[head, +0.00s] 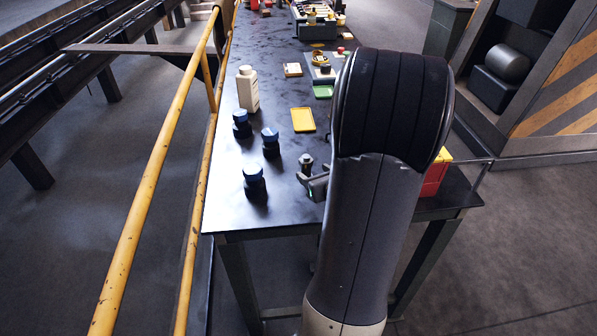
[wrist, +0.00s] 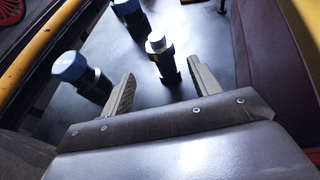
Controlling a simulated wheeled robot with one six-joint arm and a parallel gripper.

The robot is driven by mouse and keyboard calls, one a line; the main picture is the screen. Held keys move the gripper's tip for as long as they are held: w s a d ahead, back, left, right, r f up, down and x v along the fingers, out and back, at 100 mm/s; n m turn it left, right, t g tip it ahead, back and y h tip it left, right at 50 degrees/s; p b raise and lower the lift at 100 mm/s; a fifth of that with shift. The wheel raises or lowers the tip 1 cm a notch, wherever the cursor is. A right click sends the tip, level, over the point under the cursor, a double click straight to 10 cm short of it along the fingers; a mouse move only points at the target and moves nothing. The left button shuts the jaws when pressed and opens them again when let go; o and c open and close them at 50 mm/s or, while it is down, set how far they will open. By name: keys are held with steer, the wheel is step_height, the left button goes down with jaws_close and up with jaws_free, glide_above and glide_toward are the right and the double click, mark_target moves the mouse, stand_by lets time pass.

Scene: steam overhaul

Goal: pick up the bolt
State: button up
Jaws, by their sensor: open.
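The bolt (head: 306,164) stands upright on the dark table, a dark shank with a pale metal head. In the wrist view the bolt (wrist: 162,58) stands just ahead of the gap between my fingertips, nearer the right one. My gripper (wrist: 161,72) is open, and nothing is clasped in it. In the head view my gripper (head: 308,183) is low over the table beside the bolt, mostly hidden behind my arm. I cannot tell whether either finger touches the bolt.
Several blue-topped dark pieces (head: 255,186) stand left of the bolt; one is close to my left finger (wrist: 82,75). A white bottle (head: 248,89) and yellow tray (head: 303,120) stand farther back. A red box (head: 434,180) is at right. A yellow rail (head: 160,150) runs along the left.

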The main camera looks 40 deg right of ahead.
mark_target(307, 168)
steer(key=x, duration=0.4)
steer(key=shift+d+p+x, duration=0.2)
steer(key=shift+p+x, duration=0.3)
steer(key=shift+x, duration=2)
steer(key=shift+s+f, duration=0.1)
steer(key=shift+c, duration=0.5)
jaws_close()
